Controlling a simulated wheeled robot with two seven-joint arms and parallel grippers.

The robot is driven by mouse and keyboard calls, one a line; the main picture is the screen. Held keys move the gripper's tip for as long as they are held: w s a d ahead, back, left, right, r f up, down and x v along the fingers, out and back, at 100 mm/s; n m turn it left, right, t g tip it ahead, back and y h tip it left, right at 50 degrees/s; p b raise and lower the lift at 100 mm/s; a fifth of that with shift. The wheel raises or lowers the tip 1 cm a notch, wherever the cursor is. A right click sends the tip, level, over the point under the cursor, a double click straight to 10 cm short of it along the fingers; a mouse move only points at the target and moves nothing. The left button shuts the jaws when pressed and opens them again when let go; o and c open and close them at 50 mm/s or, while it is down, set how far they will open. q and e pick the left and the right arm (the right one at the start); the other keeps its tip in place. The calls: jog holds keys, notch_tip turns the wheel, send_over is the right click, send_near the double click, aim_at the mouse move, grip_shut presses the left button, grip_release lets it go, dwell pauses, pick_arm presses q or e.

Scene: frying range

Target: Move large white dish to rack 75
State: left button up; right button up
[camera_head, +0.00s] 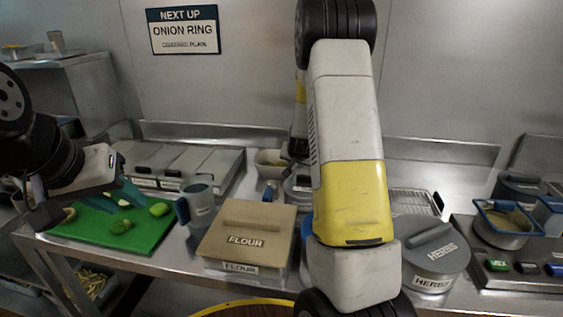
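I cannot make out a large white dish in the head view. A wire rack (412,202) shows partly behind my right arm, at the back of the counter; no number 75 is legible on it. My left gripper (85,198) is at the far left, above the left end of a green cutting board; I cannot tell how far its fingers are apart. My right arm crosses the middle of the view from top to bottom and hides part of the counter. Its gripper is not in view.
The green board (90,232) holds green pieces. A blue-grey jug (202,206), a FLOUR box (245,232), a HERBS pot (433,260) and a blue-rimmed pan (502,238) crowd the steel counter. Lidded containers (180,163) stand behind. Little free room shows.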

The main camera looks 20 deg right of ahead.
jog(key=s+a+r+n+y, duration=0.1)
jog(key=s+a+r, duration=0.3)
jog(key=s, duration=0.5)
jog(key=s+a+r+n+g+y, duration=0.1)
jog(key=s+a+r+n+y, duration=0.1)
jog(key=s+a+r, duration=0.3)
jog(key=s+a+r+n+y, duration=0.2)
jog(key=s+a+r, duration=0.3)
jog(key=s+r, duration=0.5)
jog(key=s, duration=0.2)
jog(key=shift+s+g, duration=0.35)
jog(key=shift+g, duration=0.05)
jog(key=shift+n+g, duration=0.4)
jog(key=shift+n, duration=0.5)
jog(key=s, duration=0.6)
jog(key=s+a, duration=0.1)
jog(key=s, duration=0.3)
jog(key=shift+r, duration=0.4)
jog(key=shift+c, duration=0.9)
jog(key=shift+h, duration=0.3)
jog(key=shift+c, duration=0.9)
jog(key=m+t+h, duration=0.1)
jog(key=m+h, duration=0.4)
jog(key=h, duration=0.3)
send_over(255, 160)
jog(key=s+a, duration=0.3)
notch_tip(255, 160, down, 16)
jog(key=shift+f+x, duration=0.25)
jog(key=shift+x, duration=3.6)
